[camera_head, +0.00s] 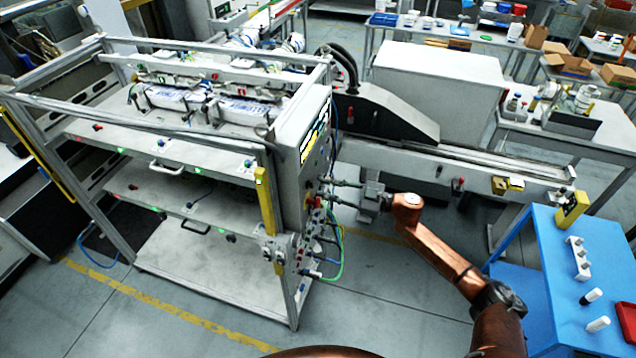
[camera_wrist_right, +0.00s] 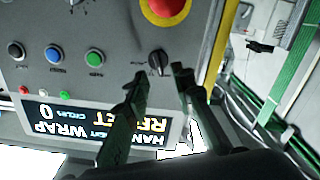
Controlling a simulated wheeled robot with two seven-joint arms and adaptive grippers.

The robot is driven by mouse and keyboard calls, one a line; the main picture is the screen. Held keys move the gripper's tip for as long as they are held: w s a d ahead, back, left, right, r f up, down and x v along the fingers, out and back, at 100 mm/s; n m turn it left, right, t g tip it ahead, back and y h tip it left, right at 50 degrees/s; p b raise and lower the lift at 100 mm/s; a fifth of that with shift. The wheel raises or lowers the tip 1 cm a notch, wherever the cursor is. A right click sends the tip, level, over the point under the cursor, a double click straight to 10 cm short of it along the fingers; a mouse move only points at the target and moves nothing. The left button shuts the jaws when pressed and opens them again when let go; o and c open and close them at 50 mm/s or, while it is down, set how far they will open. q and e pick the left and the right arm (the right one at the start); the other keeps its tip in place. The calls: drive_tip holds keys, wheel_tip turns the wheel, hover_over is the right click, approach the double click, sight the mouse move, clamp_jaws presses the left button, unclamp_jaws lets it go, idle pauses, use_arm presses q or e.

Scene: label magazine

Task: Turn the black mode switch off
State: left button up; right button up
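The black mode switch (camera_wrist_right: 158,63) is a small rotary knob on the grey control panel (camera_wrist_right: 118,20), beside the red emergency stop button. Its setting is too small to read. My right gripper (camera_wrist_right: 161,74) is open, with its two green-and-black fingers apart. In the wrist view the fingertips lie just below the switch, one to each side. I cannot tell whether they touch it. In the head view my right gripper (camera_head: 332,191) reaches from the right to the machine's side panel; the switch cannot be made out there. My left gripper is not in view.
The red emergency stop (camera_wrist_right: 166,8) in its yellow ring is close to the fingers. Black, blue and green buttons (camera_wrist_right: 94,58) and a lit display (camera_wrist_right: 60,118) are on the same panel. Cables (camera_head: 338,250) hang below. A blue table (camera_head: 545,300) stands at right.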

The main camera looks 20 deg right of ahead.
sight(310, 185)
drive_tip(key=shift+p+x, duration=0.35)
drive_tip(key=shift+x, duration=1.25)
drive_tip(key=shift+c, duration=0.2)
clamp_jaws()
